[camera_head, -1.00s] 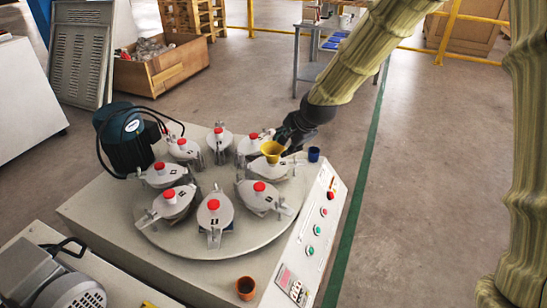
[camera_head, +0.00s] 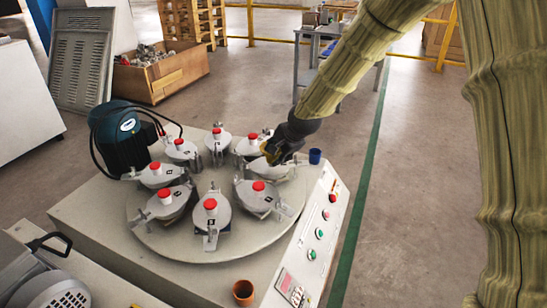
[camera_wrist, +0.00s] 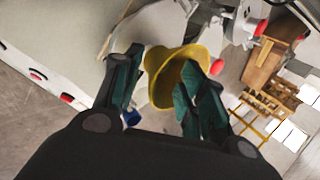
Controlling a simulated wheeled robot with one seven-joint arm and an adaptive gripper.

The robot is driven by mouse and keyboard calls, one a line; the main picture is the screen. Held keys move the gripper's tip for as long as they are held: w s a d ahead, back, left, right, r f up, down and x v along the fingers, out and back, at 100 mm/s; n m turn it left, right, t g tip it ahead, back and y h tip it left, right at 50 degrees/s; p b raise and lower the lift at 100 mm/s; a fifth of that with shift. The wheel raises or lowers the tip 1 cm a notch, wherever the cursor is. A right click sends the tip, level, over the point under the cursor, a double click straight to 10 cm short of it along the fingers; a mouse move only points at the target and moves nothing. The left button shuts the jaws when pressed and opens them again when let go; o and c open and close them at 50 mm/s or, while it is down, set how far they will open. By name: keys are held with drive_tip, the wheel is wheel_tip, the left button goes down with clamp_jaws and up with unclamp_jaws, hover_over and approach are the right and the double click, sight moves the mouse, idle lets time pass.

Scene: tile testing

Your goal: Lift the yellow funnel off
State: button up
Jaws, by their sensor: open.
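The yellow funnel (camera_wrist: 160,88) shows in the wrist view between my two fingers, its wide mouth partly covered by the right-hand finger. In the head view it is almost wholly hidden behind my gripper (camera_head: 276,151), over a grey lidded pot (camera_head: 279,172) at the right of the round turntable (camera_head: 210,248). That pot shows no red knob. My gripper (camera_wrist: 163,78) is open, with its fingers on either side of the funnel. I cannot tell whether either finger touches it.
Several other lidded pots with red knobs ring the turntable close by. A blue cup (camera_head: 315,156) stands just right of my gripper. An orange-brown cup (camera_head: 243,292) stands at the machine's front edge. A dark green motor (camera_head: 117,137) is at the left.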

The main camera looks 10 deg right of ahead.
clamp_jaws()
idle(0.4)
